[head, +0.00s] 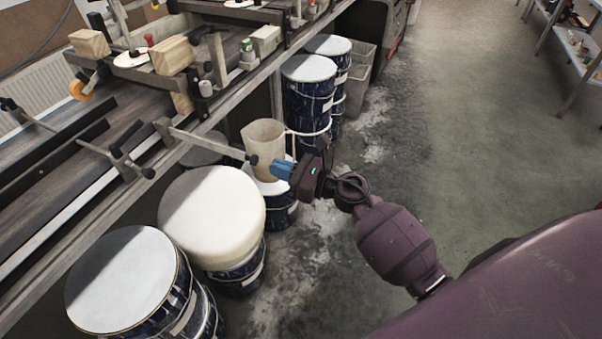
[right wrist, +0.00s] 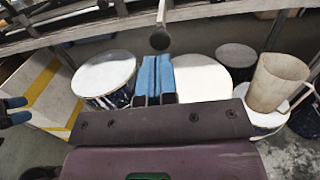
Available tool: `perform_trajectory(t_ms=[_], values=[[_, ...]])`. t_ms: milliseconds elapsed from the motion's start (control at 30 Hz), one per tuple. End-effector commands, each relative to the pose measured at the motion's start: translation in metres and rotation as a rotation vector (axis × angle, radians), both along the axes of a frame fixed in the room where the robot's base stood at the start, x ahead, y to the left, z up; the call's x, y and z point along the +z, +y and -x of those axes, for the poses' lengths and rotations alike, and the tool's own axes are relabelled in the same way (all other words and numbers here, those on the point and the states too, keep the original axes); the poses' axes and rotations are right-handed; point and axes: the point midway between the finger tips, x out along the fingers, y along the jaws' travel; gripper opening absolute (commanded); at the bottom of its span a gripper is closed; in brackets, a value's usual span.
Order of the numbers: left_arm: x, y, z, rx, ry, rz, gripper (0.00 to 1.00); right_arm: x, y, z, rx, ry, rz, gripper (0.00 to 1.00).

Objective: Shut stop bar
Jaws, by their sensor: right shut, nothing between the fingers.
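The stop bar (head: 210,142) is a pale bar reaching out from the conveyor's side over the drums, with a dark round knob (head: 253,160) at its free end. In the right wrist view the knob (right wrist: 160,38) hangs just beyond my fingertips. My right gripper (head: 283,170) is shut and empty, its blue fingers pressed together, to the right of the knob with a small gap in the picture. Its fingers also show in the right wrist view (right wrist: 156,78). My left gripper (right wrist: 18,110) shows only at that view's left edge, its blue fingertips apart.
The conveyor (head: 80,150) runs along the left, with a second knobbed bar (head: 115,160) nearby. White-lidded drums (head: 212,215) stand below, and a beige jug (head: 263,150) sits on one beside my gripper. The floor (head: 470,110) to the right is clear.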

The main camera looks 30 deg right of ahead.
Motion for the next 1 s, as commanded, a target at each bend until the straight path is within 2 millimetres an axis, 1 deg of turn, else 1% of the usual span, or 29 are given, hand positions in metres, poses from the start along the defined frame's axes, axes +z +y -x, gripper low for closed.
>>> perform_trajectory(t_ms=[33, 100, 233, 400, 767, 867, 1000], values=[[0.000, 0.000, 0.001, 0.000, 0.003, 0.000, 0.78, 0.002, 0.005, -0.007, 0.000, -0.002, -0.003, 0.00], [-0.001, 0.001, 0.002, 0.001, 0.006, -0.001, 0.78, 0.003, 0.011, -0.013, 0.000, -0.002, -0.003, 0.00], [0.000, 0.001, 0.003, 0.001, 0.006, -0.001, 0.78, 0.002, 0.018, -0.021, 0.000, 0.000, -0.001, 0.00], [0.000, 0.001, 0.003, 0.000, 0.004, -0.002, 0.78, 0.001, 0.022, -0.026, 0.000, 0.001, -0.001, 0.00], [0.001, 0.002, 0.003, -0.002, 0.002, -0.005, 0.78, 0.001, 0.022, -0.026, 0.000, 0.001, -0.001, 0.00], [0.000, 0.002, 0.003, -0.002, 0.003, -0.006, 0.78, 0.001, 0.025, -0.030, 0.001, 0.000, 0.000, 0.00], [-0.003, 0.002, 0.004, -0.003, 0.007, -0.005, 0.78, 0.000, 0.036, -0.044, 0.002, 0.000, 0.001, 0.00]])
